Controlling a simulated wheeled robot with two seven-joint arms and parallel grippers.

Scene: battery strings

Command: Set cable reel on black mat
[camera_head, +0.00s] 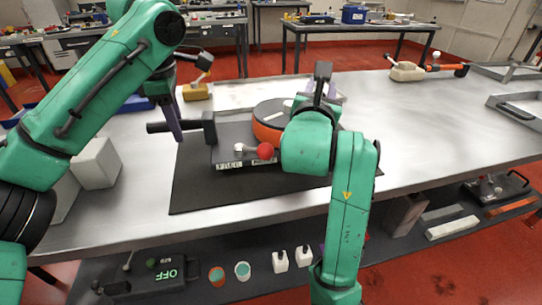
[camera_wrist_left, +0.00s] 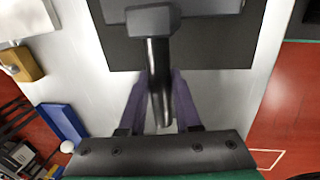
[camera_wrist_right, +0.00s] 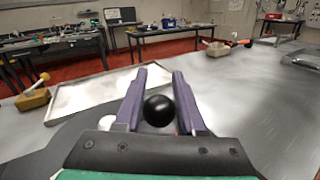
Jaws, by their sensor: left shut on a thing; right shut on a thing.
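The cable reel, an orange and black drum (camera_head: 266,132) on a dark base with a red ball knob (camera_head: 265,151), is over the black mat (camera_head: 200,190). I cannot tell whether the base touches the mat. My left gripper (camera_head: 173,122) is shut on the black bar handle (camera_head: 180,127) at the reel's left; the handle also shows between the purple fingers in the left wrist view (camera_wrist_left: 158,75). My right gripper (camera_wrist_right: 160,90) is shut around a part with a black ball end (camera_wrist_right: 158,110). My right arm hides part of the reel in the head view.
Behind the mat lies a pale flat tray (camera_wrist_right: 90,95). A yellow-brown block with a lever (camera_head: 195,91) stands back left, and white boxes (camera_head: 97,163) stand at the left. A beige block with an orange tool (camera_head: 406,71) lies back right. The tabletop on the right is mostly clear.

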